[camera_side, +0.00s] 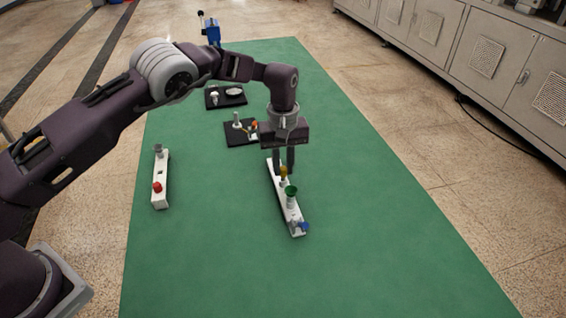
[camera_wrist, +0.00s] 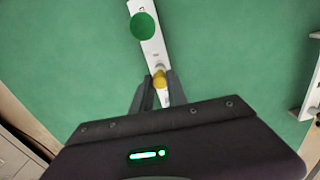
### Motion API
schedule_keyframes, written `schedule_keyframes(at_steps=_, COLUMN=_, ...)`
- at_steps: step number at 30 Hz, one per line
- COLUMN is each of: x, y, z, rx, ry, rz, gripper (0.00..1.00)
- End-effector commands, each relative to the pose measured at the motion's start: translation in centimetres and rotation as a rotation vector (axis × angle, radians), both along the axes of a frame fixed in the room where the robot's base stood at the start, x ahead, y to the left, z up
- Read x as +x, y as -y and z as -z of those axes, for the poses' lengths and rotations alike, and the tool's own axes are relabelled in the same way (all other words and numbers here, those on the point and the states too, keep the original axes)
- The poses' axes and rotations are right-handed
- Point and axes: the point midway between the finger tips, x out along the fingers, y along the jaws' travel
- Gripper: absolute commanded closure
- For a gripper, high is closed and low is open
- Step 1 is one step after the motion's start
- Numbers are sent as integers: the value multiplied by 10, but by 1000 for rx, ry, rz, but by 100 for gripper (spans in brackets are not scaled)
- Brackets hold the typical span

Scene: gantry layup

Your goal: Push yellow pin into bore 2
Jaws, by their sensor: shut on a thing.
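My gripper (camera_side: 284,166) points down over the far part of a white bar (camera_side: 297,215) on the green mat. It is shut on the yellow pin (camera_side: 284,171), which also shows between the fingertips in the wrist view (camera_wrist: 159,79). The pin stands about upright over the bar; whether its lower end is inside a bore is hidden. A green-topped pin (camera_side: 291,190) stands on the bar nearer the side camera, and a blue piece (camera_side: 304,226) is at the bar's near end. Bore numbers are too small to read.
A second white bar (camera_side: 161,185) with a red knob (camera_side: 157,187) lies to the left. Two black trays (camera_side: 240,140) (camera_side: 226,101) with small parts lie behind. The green mat (camera_side: 400,250) is clear at right.

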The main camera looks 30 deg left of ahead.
Motion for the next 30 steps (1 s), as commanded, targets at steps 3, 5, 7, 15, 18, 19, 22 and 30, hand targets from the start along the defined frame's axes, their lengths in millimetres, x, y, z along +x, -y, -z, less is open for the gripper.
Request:
schedule_keyframes(at_steps=3, x=0, y=0, z=3, rx=0, ry=0, rz=0, gripper=100)
schedule_keyframes(at_steps=5, x=0, y=0, z=5, rx=0, ry=0, rz=0, gripper=100)
schedule_keyframes(at_steps=7, x=0, y=0, z=7, rx=0, ry=0, rz=0, gripper=100)
schedule_keyframes(at_steps=15, x=0, y=0, z=14, rx=1, ry=-1, rz=0, gripper=100)
schedule_keyframes(at_steps=18, x=0, y=0, z=16, rx=1, ry=-1, rz=0, gripper=100)
schedule_keyframes(at_steps=19, x=0, y=0, z=17, rx=1, ry=-1, rz=0, gripper=100)
schedule_keyframes(at_steps=22, x=0, y=0, z=16, rx=1, ry=-1, rz=0, gripper=62)
schedule_keyframes(at_steps=30, x=0, y=0, z=16, rx=0, ry=0, rz=0, gripper=56)
